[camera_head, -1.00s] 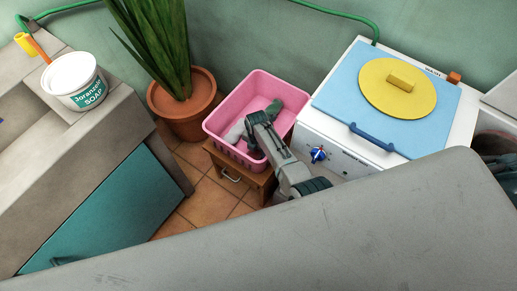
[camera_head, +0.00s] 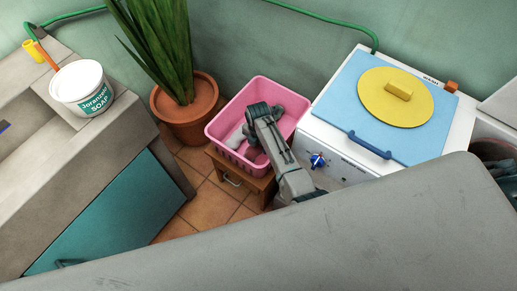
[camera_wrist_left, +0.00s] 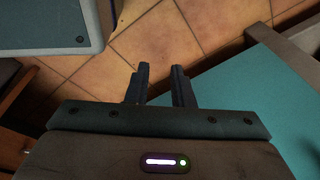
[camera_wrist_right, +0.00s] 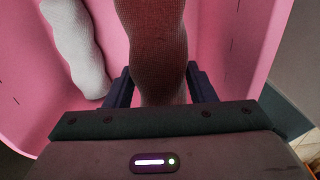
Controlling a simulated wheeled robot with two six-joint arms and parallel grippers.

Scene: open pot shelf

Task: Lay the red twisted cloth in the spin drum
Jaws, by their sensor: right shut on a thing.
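The red twisted cloth (camera_wrist_right: 155,45) shows in the right wrist view as a thick, dark red, woven roll. My right gripper (camera_wrist_right: 158,78) is shut on it, one finger on each side.
The white washer (camera_head: 330,155) has a blue lid (camera_head: 340,105) with a yellow disc (camera_head: 395,95). A potted plant (camera_head: 190,120) and soap tub (camera_head: 82,88) are left.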

